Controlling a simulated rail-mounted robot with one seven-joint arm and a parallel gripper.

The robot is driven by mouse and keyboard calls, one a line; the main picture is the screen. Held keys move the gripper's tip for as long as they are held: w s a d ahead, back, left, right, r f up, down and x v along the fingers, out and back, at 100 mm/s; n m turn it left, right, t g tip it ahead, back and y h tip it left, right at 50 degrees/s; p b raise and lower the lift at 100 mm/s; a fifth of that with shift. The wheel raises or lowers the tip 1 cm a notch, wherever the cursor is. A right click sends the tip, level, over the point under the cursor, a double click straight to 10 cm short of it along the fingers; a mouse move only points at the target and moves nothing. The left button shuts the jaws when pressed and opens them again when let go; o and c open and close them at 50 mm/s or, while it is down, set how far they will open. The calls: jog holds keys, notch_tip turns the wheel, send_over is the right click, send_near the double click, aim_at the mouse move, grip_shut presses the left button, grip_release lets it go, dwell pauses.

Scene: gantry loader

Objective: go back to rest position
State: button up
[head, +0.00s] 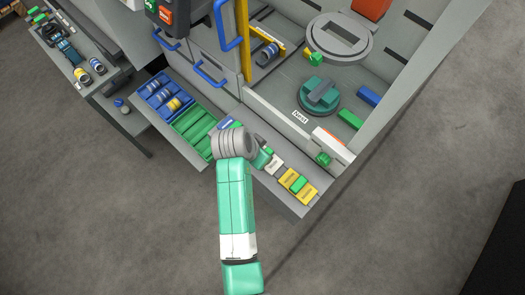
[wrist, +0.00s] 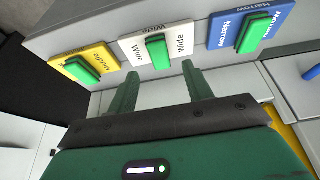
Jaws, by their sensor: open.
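My gripper (wrist: 158,82) is open, and its two green fingers stand apart with nothing held between them. In the wrist view a white plate marked "Wide" (wrist: 132,50) with a green block (wrist: 158,52) lies just beyond the fingertips, apart from them. A yellow plate (wrist: 72,61) with a green block is to the left, and a blue plate marked "Narrow" (wrist: 222,30) with a green block is to the right. In the head view my gripper (head: 263,158) is over the front ledge, partly hidden by my arm.
A green bin (head: 193,130) and a blue bin (head: 150,89) with several rolls are left of my gripper. A round green fixture (head: 319,96) and a grey ring (head: 338,38) are behind it. Blue door handles (head: 210,74) stick out nearby. The floor in front is clear.

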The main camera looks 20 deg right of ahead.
jog(key=v, duration=0.2)
jog(key=shift+a+r, duration=0.1)
jog(key=shift+r, duration=0.1)
dwell(0.6)
jog(key=w+a+r+n+t, duration=0.15)
jog(key=w+r+t, duration=0.35)
jog(key=r, duration=0.9)
jog(key=w+r+n+t, duration=0.3)
jog(key=w+r+t, duration=0.15)
jog(key=r, duration=0.95)
jog(key=s+a+r+n+t, duration=0.2)
jog(key=r+t, duration=0.1)
jog(key=r, duration=0.5)
jog(key=s+a+r+n+t, duration=0.1)
jog(key=r+t, duration=0.2)
jog(key=r, duration=0.4)
jog(key=s+a+r+n+t+y, duration=0.2)
jog(key=s+a+r+n+t, duration=0.15)
jog(key=s+r, duration=0.45)
jog(key=s+a+r+n+t+y, duration=0.2)
jog(key=s+a+r+t, duration=0.25)
jog(key=r, duration=0.45)
notch_tip(320, 180, up, 19)
jog(key=p, duration=1.8)
jog(key=shift+s+d, duration=0.25)
jog(key=shift+s, duration=0.25)
